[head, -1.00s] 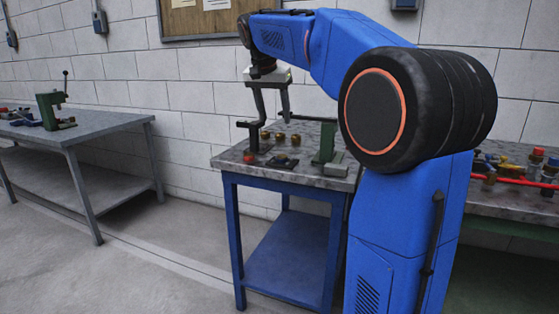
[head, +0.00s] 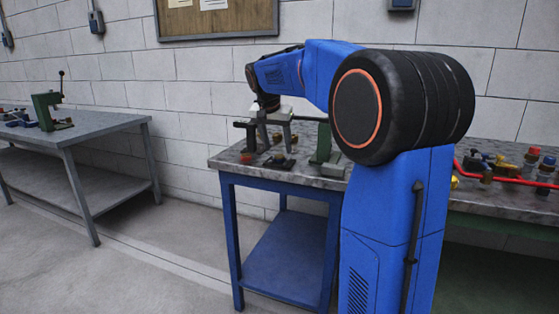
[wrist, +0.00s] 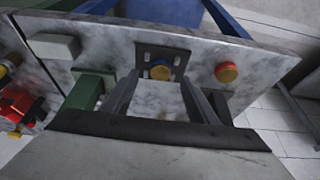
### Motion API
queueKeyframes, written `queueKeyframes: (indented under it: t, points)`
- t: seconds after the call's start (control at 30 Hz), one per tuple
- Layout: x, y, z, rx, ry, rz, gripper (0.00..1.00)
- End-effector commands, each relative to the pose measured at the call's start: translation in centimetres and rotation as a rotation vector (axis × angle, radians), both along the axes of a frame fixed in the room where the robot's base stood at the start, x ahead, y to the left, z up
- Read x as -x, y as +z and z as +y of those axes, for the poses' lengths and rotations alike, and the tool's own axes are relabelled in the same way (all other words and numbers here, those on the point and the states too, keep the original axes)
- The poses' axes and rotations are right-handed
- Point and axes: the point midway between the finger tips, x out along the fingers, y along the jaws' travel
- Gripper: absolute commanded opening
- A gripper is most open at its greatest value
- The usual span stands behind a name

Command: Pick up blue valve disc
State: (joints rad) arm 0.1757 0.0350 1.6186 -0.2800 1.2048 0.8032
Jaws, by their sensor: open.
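In the wrist view a round yellow-gold piece with a small blue part at its edge (wrist: 160,71) sits on a dark plate (wrist: 148,52). It appears to be the blue valve disc, though little blue shows. In the head view the dark plate (head: 280,163) is on the small bench, with the piece partly hidden by my fingers. My gripper (head: 276,148) points down above it, open and empty. In the wrist view the fingers of my gripper (wrist: 160,85) lie on either side of the piece. I cannot tell how much height is left between them.
A red-and-yellow round piece (wrist: 227,72) is to the right in the wrist view. A green stand (wrist: 88,90) and a pale block (wrist: 53,46) are to the left. A dark T-shaped stand (head: 246,127) rises close to my gripper. The bench's front edge is near.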

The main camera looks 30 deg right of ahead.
Motion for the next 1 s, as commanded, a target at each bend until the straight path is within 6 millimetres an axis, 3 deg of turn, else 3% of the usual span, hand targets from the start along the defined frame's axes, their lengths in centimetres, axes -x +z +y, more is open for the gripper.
queueKeyframes:
  t: [0.23, 0.5, 0.53, 0.73, 1.0]
  points:
    - [-0.9, -3.1, -1.1, 0.000, -0.002, 0.002, 0.54]
    - [-1.1, -3.6, -1.3, 0.000, 0.000, 0.000, 0.54]
    - [-1.1, -3.6, -1.3, 0.000, 0.000, 0.000, 0.51]
    - [-1.0, -3.6, -1.2, 0.000, 0.000, 0.000, 0.04]
    - [-1.1, -3.4, -1.2, 0.000, 0.000, -0.001, 0.04]
